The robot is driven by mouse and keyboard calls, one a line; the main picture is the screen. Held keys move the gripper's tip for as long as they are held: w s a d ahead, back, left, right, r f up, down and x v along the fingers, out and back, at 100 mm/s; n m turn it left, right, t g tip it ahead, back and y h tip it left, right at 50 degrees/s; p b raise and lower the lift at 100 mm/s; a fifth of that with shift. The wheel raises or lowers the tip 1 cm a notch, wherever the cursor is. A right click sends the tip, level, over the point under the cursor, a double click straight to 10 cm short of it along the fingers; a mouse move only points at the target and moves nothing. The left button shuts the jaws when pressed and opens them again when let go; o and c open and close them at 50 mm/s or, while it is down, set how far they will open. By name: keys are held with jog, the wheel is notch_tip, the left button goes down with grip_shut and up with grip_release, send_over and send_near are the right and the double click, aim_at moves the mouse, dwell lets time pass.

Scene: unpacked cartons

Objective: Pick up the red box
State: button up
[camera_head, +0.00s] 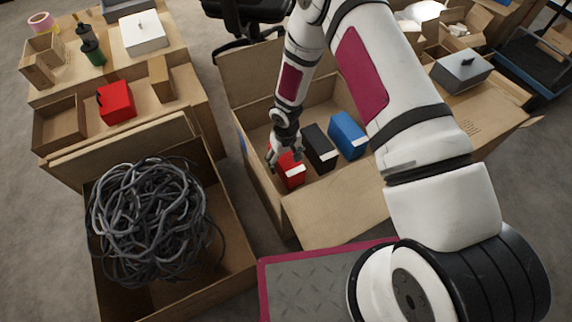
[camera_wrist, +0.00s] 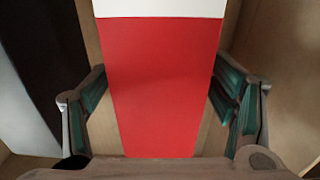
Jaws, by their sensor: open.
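A red box (camera_head: 290,169) with a white end stands inside the open carton (camera_head: 262,199), at the left of a row of boxes. My gripper (camera_head: 282,160) is down in the carton at the red box and partly covers it in the head view. In the wrist view the red box (camera_wrist: 160,90) fills the middle, its white band at the top. My gripper's fingers (camera_wrist: 163,112) are open, one on each side of the red box. Small gaps show between the box and the fingers, so I cannot see contact.
A black box (camera_head: 319,147) and a blue box (camera_head: 347,135) stand to the right in the same carton. Another red box (camera_head: 116,102) sits on the cartons at left. A carton of tangled cable (camera_head: 155,220) stands at lower left.

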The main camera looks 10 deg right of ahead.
jog(key=shift+f, duration=0.85)
jog(key=shift+r, duration=0.1)
jog(key=c, duration=1.6)
